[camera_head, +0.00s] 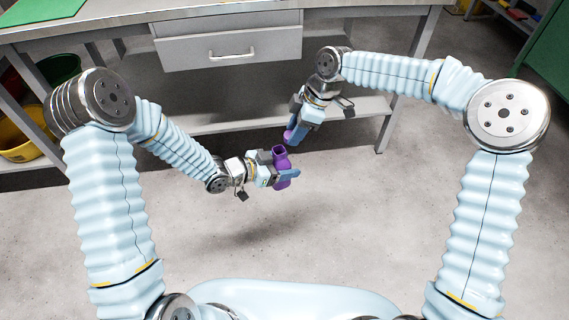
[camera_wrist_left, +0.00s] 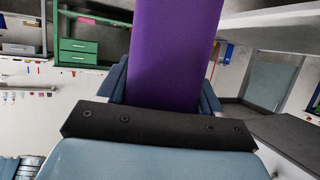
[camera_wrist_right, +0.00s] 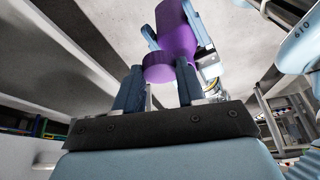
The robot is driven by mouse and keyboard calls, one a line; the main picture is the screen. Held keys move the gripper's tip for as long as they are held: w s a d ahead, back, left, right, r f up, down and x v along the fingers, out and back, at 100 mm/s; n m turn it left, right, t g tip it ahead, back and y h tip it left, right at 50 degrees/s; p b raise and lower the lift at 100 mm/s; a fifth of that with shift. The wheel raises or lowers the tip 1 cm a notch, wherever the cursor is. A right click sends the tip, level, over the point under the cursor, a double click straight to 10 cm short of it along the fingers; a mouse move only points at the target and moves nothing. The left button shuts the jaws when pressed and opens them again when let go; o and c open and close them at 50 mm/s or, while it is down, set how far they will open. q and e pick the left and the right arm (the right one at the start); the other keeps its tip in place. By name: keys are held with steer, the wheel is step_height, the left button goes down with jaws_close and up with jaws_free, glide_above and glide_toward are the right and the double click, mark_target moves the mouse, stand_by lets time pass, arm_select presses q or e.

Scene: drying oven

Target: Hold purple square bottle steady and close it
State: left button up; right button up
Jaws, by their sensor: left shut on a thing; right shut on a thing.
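The purple square bottle (camera_head: 281,161) is held in the air by my left gripper (camera_head: 284,173), which is shut on its body. Its neck points up toward the right gripper. In the left wrist view the bottle's flat purple side (camera_wrist_left: 172,55) fills the space between the fingers. My right gripper (camera_head: 297,133) is shut on a purple cap (camera_head: 289,136), just above the bottle and slightly right. A small gap shows between cap and neck in the head view. In the right wrist view the cap (camera_wrist_right: 158,68) sits between the fingertips, overlapping the bottle (camera_wrist_right: 177,35) behind it.
A grey workbench (camera_head: 350,5) with a drawer (camera_head: 230,45) and lower shelf stands beyond the grippers. Yellow (camera_head: 20,135) and dark green (camera_head: 60,70) bins are at left. A green cabinet (camera_head: 548,55) is at right. Open floor lies below the grippers.

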mark_target(277, 150)
steer(key=a+r+n, duration=0.1)
steer(key=s+a+r+n+g, duration=0.1)
steer(key=r+n, duration=0.1)
steer(key=s+a+r+n, duration=0.1)
steer(key=shift+s+r+g+h, duration=0.2)
steer(key=shift+s+g+h, duration=0.05)
steer(key=shift+g+h, duration=0.05)
steer(key=shift+s+r+n, duration=0.2)
steer(key=shift+r+n, duration=0.15)
steer(key=shift+n, duration=0.25)
steer(key=shift+f, duration=2.05)
steer(key=shift+r, duration=0.15)
steer(key=shift+f, duration=0.9)
